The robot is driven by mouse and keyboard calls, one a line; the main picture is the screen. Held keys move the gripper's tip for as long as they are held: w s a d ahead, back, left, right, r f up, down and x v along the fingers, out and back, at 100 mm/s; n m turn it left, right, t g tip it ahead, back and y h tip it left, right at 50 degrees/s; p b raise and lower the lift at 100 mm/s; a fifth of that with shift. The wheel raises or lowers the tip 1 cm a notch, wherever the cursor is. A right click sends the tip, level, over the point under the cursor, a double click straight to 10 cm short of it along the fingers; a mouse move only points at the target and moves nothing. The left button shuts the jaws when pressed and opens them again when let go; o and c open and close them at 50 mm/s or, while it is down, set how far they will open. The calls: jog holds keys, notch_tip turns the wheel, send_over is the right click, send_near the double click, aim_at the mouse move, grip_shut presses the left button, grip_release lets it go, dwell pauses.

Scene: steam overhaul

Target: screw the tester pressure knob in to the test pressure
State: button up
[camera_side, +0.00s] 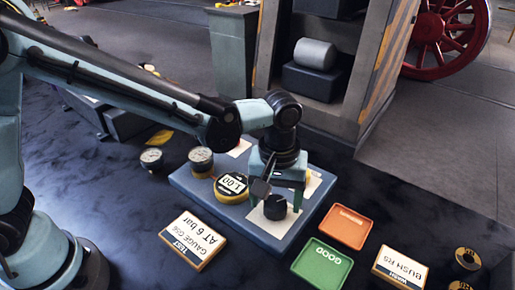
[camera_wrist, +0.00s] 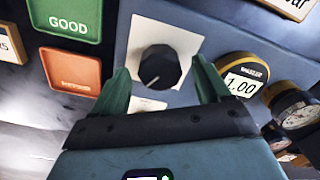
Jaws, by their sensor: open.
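The black tester pressure knob (camera_side: 275,206) stands on a pale plate on the blue-grey tester base (camera_side: 190,180). In the wrist view the knob (camera_wrist: 159,66) lies ahead of and between my green fingertips, with a light pointer line on its face. My gripper (camera_side: 280,193) is open above the knob; in the wrist view its fingers (camera_wrist: 162,72) show to either side, and I cannot tell whether they touch it. The yellow-rimmed master gauge (camera_side: 232,186) beside the knob reads 1.00, and it also shows in the wrist view (camera_wrist: 241,82). A dial gauge (camera_side: 201,160) sits on the base's back left.
A second dial gauge (camera_side: 151,160) stands left of the base. A card (camera_side: 192,240) reads "TEST GAUGE G5E AT 6 bar". A green GOOD tray (camera_side: 321,264), an orange tray (camera_side: 346,227) and a bushing card (camera_side: 399,267) lie at right.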

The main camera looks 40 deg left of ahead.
jog(key=shift+f, duration=0.45)
jog(key=c, duration=1)
jog(key=shift+c, duration=0.2)
